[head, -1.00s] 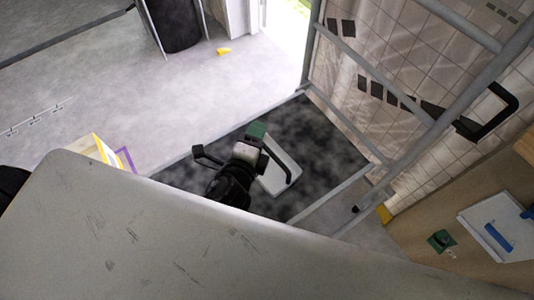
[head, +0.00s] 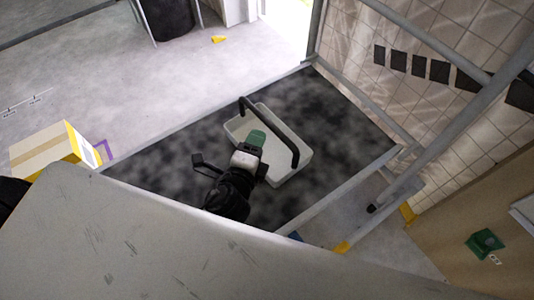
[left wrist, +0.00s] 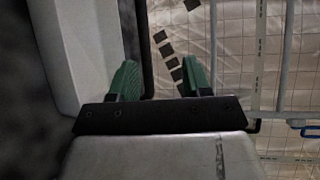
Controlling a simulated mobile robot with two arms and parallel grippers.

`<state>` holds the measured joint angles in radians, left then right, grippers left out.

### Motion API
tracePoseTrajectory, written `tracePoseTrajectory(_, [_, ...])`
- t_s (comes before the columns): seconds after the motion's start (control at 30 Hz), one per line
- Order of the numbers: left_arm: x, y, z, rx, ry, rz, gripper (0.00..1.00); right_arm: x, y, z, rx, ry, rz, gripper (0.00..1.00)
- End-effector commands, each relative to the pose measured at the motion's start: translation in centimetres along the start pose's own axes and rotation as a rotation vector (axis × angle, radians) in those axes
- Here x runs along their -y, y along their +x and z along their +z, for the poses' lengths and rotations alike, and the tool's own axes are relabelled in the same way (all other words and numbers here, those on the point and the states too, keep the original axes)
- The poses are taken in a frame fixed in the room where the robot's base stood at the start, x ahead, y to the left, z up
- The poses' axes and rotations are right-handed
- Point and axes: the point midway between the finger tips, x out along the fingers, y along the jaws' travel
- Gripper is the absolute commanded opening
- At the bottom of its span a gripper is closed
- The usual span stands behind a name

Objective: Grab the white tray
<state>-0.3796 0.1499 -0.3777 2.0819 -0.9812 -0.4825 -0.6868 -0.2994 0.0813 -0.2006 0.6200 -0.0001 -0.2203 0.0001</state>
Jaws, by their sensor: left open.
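The white tray (head: 300,172) lies on a dark mottled surface (head: 345,110) in the middle of the head view. A black bar handle (head: 272,126) runs along and above it. My left gripper (head: 257,138) has green fingers and is over the tray, beside the bar. In the left wrist view the open green fingers (left wrist: 160,80) point forward. The tray's pale wall (left wrist: 75,50) is to their left, and the dark bar (left wrist: 146,45) shows between them. Whether the fingers touch anything I cannot tell. My right gripper is not in view.
Grey metal rails (head: 350,205) edge the dark surface, with a tiled wall (head: 440,90) at right. A large grey scuffed panel (head: 150,235) fills the front. A cardboard box (head: 50,150) stands at left. The floor (head: 110,80) behind is mostly clear.

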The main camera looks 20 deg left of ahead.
Motion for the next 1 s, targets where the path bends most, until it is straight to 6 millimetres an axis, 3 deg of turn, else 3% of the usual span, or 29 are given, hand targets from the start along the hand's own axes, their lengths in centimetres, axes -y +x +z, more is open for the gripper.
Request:
tracePoseTrajectory(0.03, [-1.6, 0.3, -0.2, 0.0, 0.0, -0.001, 0.48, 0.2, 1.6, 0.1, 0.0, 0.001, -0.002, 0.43])
tracePoseTrajectory(0.13, [-2.1, 0.4, -0.2, 0.0, 0.0, -0.001, 0.48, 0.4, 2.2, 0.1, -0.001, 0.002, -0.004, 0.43])
tracePoseTrajectory(1.0, [-2.6, 10.8, -0.1, 0.0, 0.0, -0.001, 0.48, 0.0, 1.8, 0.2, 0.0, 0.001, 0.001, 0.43])
